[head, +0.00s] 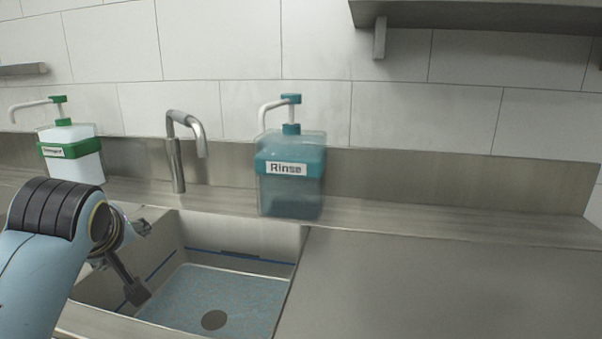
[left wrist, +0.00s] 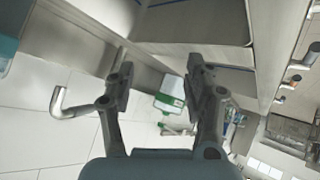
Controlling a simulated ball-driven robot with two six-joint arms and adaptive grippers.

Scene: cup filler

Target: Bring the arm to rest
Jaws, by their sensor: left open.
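My left arm comes in from the left in the head view. My left gripper (head: 141,260) is over the left part of the sink, with one finger pointing down toward the basin. In the left wrist view its two fingers (left wrist: 160,76) stand apart with nothing between them, so it is open and empty. My right gripper is in neither view.
The sink (head: 285,238) holds blue-tinted water with a dark drain. A teal Rinse dispenser (head: 290,190), a metal faucet (head: 176,165) and a green-banded white dispenser (head: 75,165) stand behind it. The counter (head: 430,290) at right is clear. A shelf (head: 480,14) hangs above.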

